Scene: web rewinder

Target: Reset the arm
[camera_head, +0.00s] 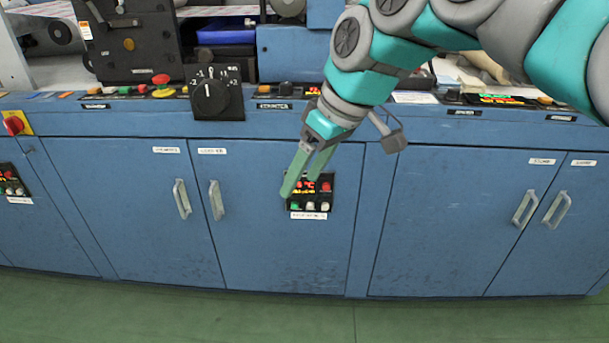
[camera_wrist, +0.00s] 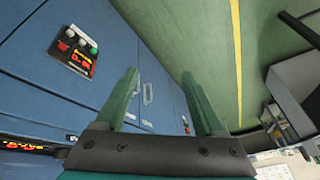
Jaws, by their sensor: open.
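My teal and grey arm reaches in from the upper right of the head view. My gripper (camera_head: 305,188) points down and to the left in front of the blue cabinet doors, with its green fingers overlapping a small control panel (camera_head: 325,188) with a red readout and buttons. In the wrist view my gripper (camera_wrist: 162,85) shows two green fingers spread apart, with nothing between them. The small control panel (camera_wrist: 75,48) appears there at the upper left, to the side of the fingers. I cannot tell whether the fingers touch the cabinet.
A black rotary knob (camera_head: 210,97) stands on the machine's ledge, left of my arm. A red mushroom button (camera_head: 161,80) and a red switch on yellow (camera_head: 15,124) are farther left. Door handles (camera_head: 217,200) stick out. The green floor (camera_head: 200,320) in front is clear.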

